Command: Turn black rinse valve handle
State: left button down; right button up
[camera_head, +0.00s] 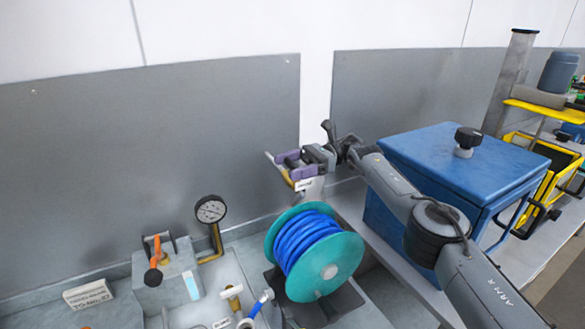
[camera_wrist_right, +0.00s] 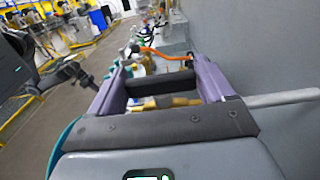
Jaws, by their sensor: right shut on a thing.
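My right gripper (camera_head: 292,165) is beside the grey back panel, above and behind the hose reel. Its purple fingers also show in the right wrist view (camera_wrist_right: 162,85). They are shut on a black bar-shaped handle (camera_wrist_right: 160,84), which spans between them and looks like the rinse valve handle. A brass-coloured fitting (camera_wrist_right: 165,102) lies just below the handle, and brass also shows under the fingers in the head view (camera_head: 287,178). The fingers hide part of the valve, so its exact turn angle cannot be told. No left gripper can be made out.
A teal reel with blue hose (camera_head: 316,254) stands in front of the gripper. A pressure gauge (camera_head: 210,209) and an orange-handled valve (camera_head: 154,262) are at the left. A blue box (camera_head: 460,160) sits right, near my right arm. The grey panel (camera_head: 150,150) is close behind.

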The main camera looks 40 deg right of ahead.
aim_at(293, 163)
dwell(0.3)
jog(key=o, duration=0.9)
jog(key=shift+r, duration=0.5)
notch_tip(293, 163, up, 3)
jog(key=shift+s+r, duration=0.15)
jog(key=shift+r, duration=0.05)
jog(key=s+d+r, duration=0.1)
jog(key=s+r, duration=0.1)
jog(key=s, duration=0.1)
jog(key=s+d+r, duration=0.2)
jog(key=s, duration=0.1)
jog(key=s+d+r, duration=0.2)
jog(key=s, duration=0.2)
jog(key=shift+d+r+p, duration=0.1)
jog(key=shift+r+p, duration=0.25)
jog(key=shift+p, duration=0.05)
